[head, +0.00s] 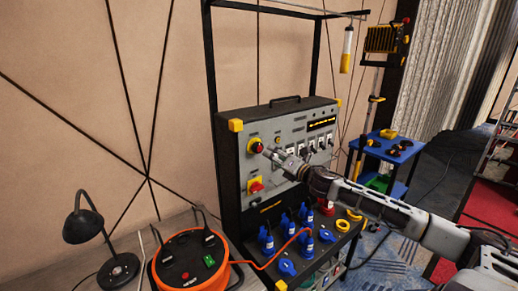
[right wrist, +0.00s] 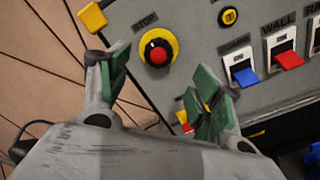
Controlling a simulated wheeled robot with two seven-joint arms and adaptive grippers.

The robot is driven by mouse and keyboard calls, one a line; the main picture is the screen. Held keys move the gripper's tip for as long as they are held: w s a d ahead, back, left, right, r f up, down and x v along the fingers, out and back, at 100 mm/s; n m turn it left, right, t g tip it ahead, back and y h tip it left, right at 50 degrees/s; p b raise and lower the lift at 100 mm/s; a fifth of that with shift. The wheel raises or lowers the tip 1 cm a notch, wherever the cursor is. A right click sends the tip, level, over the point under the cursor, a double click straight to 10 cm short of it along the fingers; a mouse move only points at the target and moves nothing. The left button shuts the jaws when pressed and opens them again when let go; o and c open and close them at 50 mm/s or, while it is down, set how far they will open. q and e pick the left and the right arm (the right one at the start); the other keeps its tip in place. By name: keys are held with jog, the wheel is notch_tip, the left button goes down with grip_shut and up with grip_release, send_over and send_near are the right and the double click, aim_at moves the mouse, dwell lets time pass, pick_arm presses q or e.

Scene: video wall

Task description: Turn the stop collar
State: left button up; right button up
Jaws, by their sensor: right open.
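The stop collar (right wrist: 174,44) is a yellow ring with a black band and a red button (right wrist: 157,54) at its centre, below the label STOP on a grey control panel. In the head view the collar (head: 251,142) is at the panel's upper left. My right gripper (right wrist: 166,76) is open and empty. Its green-padded fingers show left and right of the collar in the right wrist view, with a visible gap on both sides. In the head view the right gripper (head: 273,153) is just right of the button; I cannot tell how far off the panel it is.
A red and yellow rotary switch (head: 255,186) sits below the collar. Rocker switches (right wrist: 240,68) line the panel to its right. Blue plugs (head: 267,242) stand below. An orange cable reel (head: 190,258) and a black lamp (head: 85,225) are at lower left.

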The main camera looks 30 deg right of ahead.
aim_at(261, 148)
jog(key=shift+w, duration=0.6)
jog(key=shift+w+a+p, duration=0.15)
jog(key=shift+w+p, duration=0.4)
jog(key=shift+w, duration=1)
jog(key=shift+w+a+p, duration=0.15)
jog(key=shift+w+p, duration=0.35)
jog(key=shift+w, duration=1.1)
jog(key=shift+w+a+p, duration=0.15)
jog(key=shift+w+p, duration=0.4)
jog(key=shift+w, duration=1)
jog(key=c, duration=1)
jog(key=shift+c, duration=0.2)
